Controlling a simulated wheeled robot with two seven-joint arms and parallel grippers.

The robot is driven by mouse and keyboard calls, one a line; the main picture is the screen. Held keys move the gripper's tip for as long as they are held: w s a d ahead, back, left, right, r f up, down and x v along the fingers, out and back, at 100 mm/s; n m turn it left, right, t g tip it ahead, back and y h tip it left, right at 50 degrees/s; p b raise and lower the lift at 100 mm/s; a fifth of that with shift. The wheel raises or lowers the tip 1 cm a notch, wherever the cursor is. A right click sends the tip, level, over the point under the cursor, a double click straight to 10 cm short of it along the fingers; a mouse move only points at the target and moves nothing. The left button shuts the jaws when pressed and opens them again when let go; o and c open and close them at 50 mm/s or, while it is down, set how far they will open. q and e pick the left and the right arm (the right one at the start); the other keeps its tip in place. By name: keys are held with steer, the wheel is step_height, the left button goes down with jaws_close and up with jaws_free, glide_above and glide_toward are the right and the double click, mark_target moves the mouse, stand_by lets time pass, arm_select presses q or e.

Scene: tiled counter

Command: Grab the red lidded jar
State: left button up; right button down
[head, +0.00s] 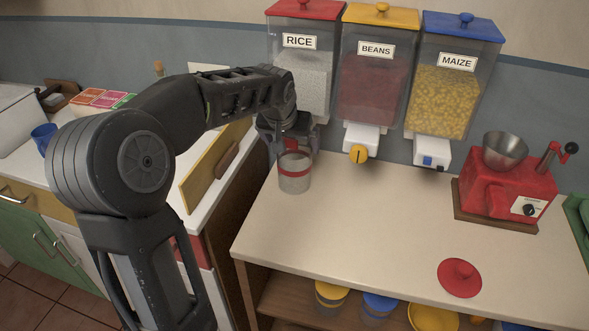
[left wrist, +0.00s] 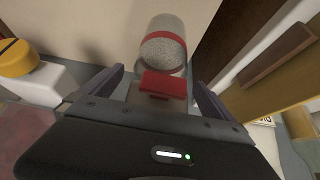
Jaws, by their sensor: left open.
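A clear jar with a red band (head: 295,178) stands on the counter under the rice dispenser, with grey-white grains inside. No lid is on it. My left gripper (head: 286,143) is open above the jar, at the rice dispenser's spout. In the left wrist view the jar (left wrist: 163,48) shows beyond the fingers. A red block (left wrist: 163,84), which looks like part of the dispenser, sits between the open fingers (left wrist: 157,90); I cannot tell if they touch it. My right gripper is out of view.
Rice (head: 311,80), beans (head: 374,85) and maize (head: 445,95) dispensers hang on the wall. A red grinder (head: 505,190) stands at the right. Several lidded jars sit on the shelf below. The counter's middle is clear.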

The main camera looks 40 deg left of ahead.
arm_select(q)
steer(key=x, duration=0.3)
steer(key=shift+w+f, duration=0.1)
steer(key=shift+f, duration=0.05)
steer(key=shift+c, duration=0.6)
steer(key=c, duration=1.6)
steer(key=shift+a, duration=0.1)
steer(key=shift+c, duration=0.8)
steer(key=shift+w+r, duration=0.1)
steer(key=shift+r, duration=0.1)
steer(key=shift+r, duration=1.7)
steer(key=s+d+b, duration=0.2)
steer(key=s+d, duration=0.1)
steer(key=s, duration=0.5)
steer(key=s+d+b, duration=0.2)
steer(key=s+d, duration=0.1)
steer(key=s, duration=0.6)
